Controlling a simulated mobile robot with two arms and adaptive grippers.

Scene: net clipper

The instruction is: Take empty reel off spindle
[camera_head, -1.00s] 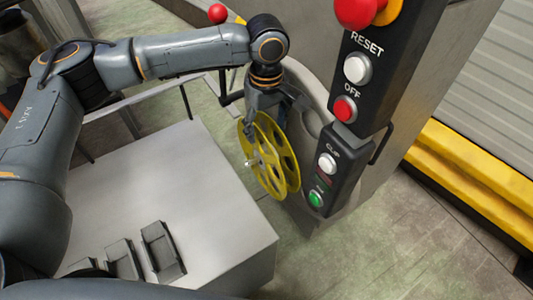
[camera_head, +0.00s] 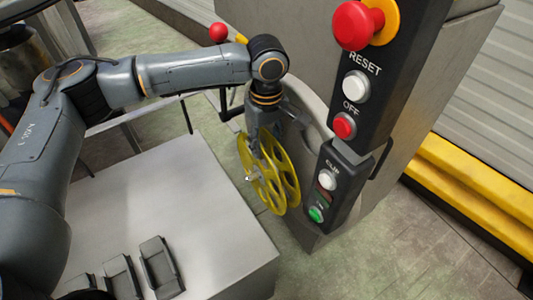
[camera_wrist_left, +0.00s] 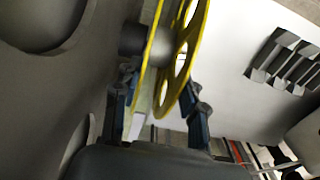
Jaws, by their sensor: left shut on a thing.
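The yellow reel (camera_head: 285,180) has two round flanges with large holes and carries no visible net or wire. It stands on edge beside the machine, left of the button panel. My left gripper (camera_head: 262,148) comes down from above and is shut on the reel's upper part. In the left wrist view, the reel (camera_wrist_left: 188,55) lies between the fingers of the gripper (camera_wrist_left: 160,105). A small pale tip, perhaps the spindle end (camera_head: 249,179), shows at the reel's near side. Whether the reel still sits on the spindle is unclear. My right gripper is out of view.
The button panel (camera_head: 356,110) stands close to the right of the reel, with the machine body behind. A grey table (camera_head: 205,215) lies at lower left, its right part clear; dark holders (camera_head: 160,268) stand near its front. A yellow barrier (camera_head: 480,175) is at right.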

